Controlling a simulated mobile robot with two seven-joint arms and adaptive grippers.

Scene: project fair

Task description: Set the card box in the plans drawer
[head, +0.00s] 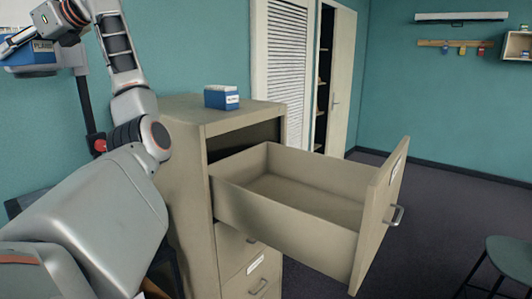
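A blue card box (221,98) with a white label stands upright on top of the beige filing cabinet (180,112). The cabinet's top drawer (300,205) is pulled far out and looks empty; a white label is on its front, too oblique to read. I cannot tell if it is the plans drawer. My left arm rises from the lower left, and my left gripper (14,44) is at the upper left edge, partly cut off, well away from the card box. Its fingers are unclear. My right gripper is not in view.
A blue item (38,52) with lettering shows close by my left gripper. A lower drawer (253,275) is shut. A green stool (510,258) stands at the lower right. A louvred door (285,60) and a wall rack (455,43) are behind.

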